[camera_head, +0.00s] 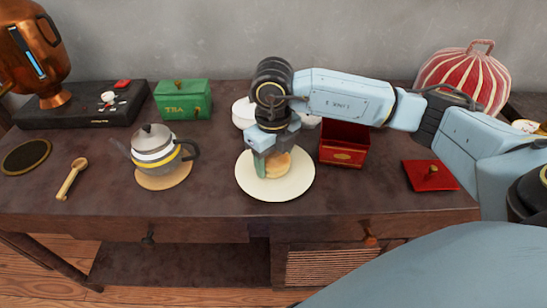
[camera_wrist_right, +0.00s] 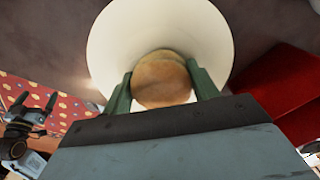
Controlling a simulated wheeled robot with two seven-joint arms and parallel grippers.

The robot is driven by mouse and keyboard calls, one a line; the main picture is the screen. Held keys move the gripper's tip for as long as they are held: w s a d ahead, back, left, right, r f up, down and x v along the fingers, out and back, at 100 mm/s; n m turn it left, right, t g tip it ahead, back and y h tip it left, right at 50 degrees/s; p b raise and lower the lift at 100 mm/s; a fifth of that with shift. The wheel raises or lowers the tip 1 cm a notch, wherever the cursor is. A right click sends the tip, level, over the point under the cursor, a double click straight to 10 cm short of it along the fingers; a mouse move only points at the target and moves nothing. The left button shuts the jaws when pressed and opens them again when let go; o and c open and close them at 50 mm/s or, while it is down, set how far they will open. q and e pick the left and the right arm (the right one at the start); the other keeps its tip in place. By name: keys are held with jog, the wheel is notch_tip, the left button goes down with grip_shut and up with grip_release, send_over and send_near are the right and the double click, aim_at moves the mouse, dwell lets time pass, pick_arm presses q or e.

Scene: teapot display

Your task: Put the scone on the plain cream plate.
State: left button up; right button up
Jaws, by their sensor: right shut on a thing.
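The scone (camera_head: 278,164) is a round golden-brown bun. My right gripper (camera_head: 266,166) is shut on it, over the plain cream plate (camera_head: 290,190) at the middle of the table. In the right wrist view the scone (camera_wrist_right: 161,79) sits between the two green fingers of the right gripper (camera_wrist_right: 162,85), with the cream plate (camera_wrist_right: 112,38) behind it. I cannot tell whether the scone touches the plate. My left gripper is not seen in the head view.
An open red box (camera_head: 344,148) stands right of the plate; its red lid (camera_head: 432,176) lies farther right. White dishes (camera_head: 243,112) stand behind my gripper.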

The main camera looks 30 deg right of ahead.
aim_at(273, 154)
jog(key=o, duration=1.2)
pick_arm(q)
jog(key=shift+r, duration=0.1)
pick_arm(e)
jog(key=shift+r, duration=0.25)
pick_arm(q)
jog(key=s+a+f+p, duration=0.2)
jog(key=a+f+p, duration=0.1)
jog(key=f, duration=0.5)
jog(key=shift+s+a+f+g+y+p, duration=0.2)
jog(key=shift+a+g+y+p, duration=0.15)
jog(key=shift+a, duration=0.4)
pick_arm(e)
notch_tip(273, 154, up, 12)
jog(key=shift+a+f, duration=0.1)
